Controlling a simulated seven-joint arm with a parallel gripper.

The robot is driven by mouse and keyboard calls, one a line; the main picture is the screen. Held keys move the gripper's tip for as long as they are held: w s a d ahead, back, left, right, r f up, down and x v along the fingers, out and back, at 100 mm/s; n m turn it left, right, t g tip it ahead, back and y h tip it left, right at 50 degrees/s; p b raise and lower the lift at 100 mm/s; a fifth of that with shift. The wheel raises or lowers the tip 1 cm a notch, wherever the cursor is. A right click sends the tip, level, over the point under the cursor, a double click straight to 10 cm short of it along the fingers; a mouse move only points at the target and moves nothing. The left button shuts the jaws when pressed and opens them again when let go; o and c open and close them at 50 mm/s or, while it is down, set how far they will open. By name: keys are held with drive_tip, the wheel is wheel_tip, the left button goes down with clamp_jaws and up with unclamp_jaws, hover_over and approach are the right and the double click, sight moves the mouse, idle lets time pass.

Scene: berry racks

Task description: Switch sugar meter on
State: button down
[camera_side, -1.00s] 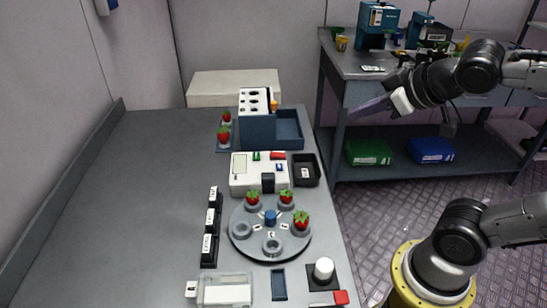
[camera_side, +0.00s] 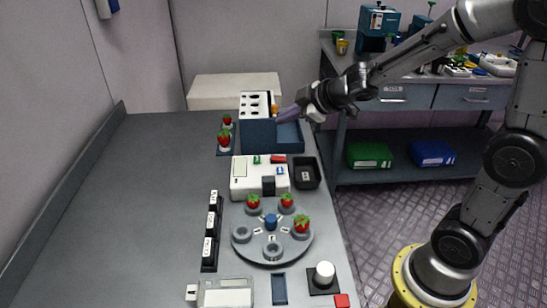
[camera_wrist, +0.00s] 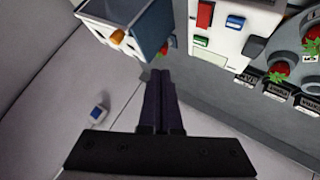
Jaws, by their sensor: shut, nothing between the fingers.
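The sugar meter appears to be the white box (camera_side: 240,188) behind the round carousel. It has a pale screen panel, small green, red and blue parts on top and a dark block at its front. In the wrist view the white box (camera_wrist: 221,48) is at upper right, with the red part (camera_wrist: 205,14), blue part (camera_wrist: 235,22) and green part (camera_wrist: 201,41) visible. I cannot tell whether it is on. My gripper (camera_side: 281,117) is shut and empty, above the blue rack's tray side, behind and above the meter. Its closed fingers (camera_wrist: 160,76) point away from the wrist camera.
The blue rack (camera_side: 257,136) stands directly behind the meter. A black tray (camera_side: 317,174) is at its right. The grey carousel (camera_side: 255,251) with several strawberries is in front, and labelled black holders (camera_side: 210,235) are front left. The table's left side is clear.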

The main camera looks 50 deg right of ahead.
sight(279, 159)
drive_tip(key=shift+f, duration=0.2)
drive_tip(key=shift+w+a+f, duration=0.15)
drive_tip(key=shift+f, duration=1.25)
drive_tip(key=shift+w+a+f, duration=0.1)
drive_tip(key=shift+a+f, duration=0.05)
drive_tip(key=shift+f, duration=1.2)
drive_tip(key=shift+w+a+f, duration=0.15)
drive_tip(key=shift+f, duration=1.25)
drive_tip(key=shift+f, duration=0.1)
drive_tip(key=shift+f, duration=0.3)
drive_tip(key=shift+w+a+f, duration=0.1)
drive_tip(key=shift+f, duration=0.25)
drive_tip(key=shift+r, duration=0.1)
drive_tip(key=shift+r, duration=0.7)
drive_tip(key=shift+r, duration=0.1)
drive_tip(key=shift+s+d+r, duration=0.1)
drive_tip(key=shift+r, duration=0.7)
drive_tip(key=shift+s+d+r, duration=0.15)
drive_tip(key=shift+r, duration=0.6)
drive_tip(key=shift+s+d+r, duration=0.1)
drive_tip(key=shift+r, duration=0.7)
